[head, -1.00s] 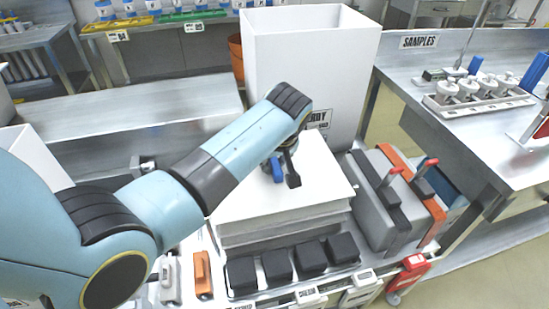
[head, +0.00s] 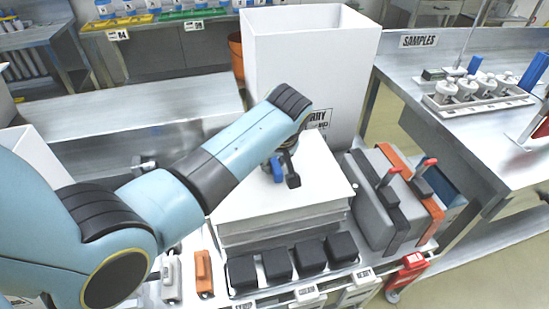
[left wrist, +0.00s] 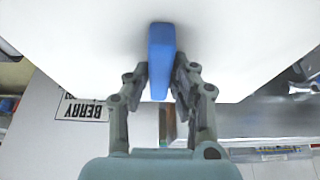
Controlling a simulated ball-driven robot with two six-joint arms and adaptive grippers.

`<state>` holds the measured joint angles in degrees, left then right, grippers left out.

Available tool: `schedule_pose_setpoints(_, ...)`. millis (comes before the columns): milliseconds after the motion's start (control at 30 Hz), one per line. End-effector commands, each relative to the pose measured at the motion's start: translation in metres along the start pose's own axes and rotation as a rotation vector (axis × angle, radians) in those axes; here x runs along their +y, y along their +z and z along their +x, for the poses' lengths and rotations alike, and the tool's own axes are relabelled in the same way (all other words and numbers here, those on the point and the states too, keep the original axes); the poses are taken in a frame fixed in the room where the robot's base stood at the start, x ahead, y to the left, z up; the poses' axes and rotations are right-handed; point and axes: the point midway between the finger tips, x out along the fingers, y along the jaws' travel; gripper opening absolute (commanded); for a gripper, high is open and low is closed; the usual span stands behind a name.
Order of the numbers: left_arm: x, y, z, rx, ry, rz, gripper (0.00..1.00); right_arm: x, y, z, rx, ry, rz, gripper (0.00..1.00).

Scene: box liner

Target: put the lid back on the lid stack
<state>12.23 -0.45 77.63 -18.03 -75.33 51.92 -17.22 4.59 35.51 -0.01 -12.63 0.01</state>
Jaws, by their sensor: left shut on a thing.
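The lid (head: 310,190) is a flat white panel with a blue handle (left wrist: 160,50) on its top. In the head view it lies level over the lid stack (head: 280,232), a pile of pale layers. I cannot tell whether any gap is left between them. My left gripper (head: 282,172) is over the middle of the lid. In the left wrist view its two fingers (left wrist: 161,78) are shut on the blue handle, one on each side. My right gripper is in neither view.
A tall white box (head: 308,70) marked BERRY stands right behind the stack. Several black blocks (head: 276,264) sit in a row in front. Grey and orange cases (head: 385,195) stand close on the right. A metal bench (head: 130,105) lies behind on the left.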

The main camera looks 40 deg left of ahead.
Motion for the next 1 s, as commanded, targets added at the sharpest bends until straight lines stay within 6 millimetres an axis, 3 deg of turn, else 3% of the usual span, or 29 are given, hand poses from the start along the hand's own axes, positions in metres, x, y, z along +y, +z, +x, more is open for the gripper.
schedule_pose_setpoints(1000, 0.0003, -0.0006, -0.0002, 0.001, 0.000, 0.000, 0.00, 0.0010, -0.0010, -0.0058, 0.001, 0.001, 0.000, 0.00)
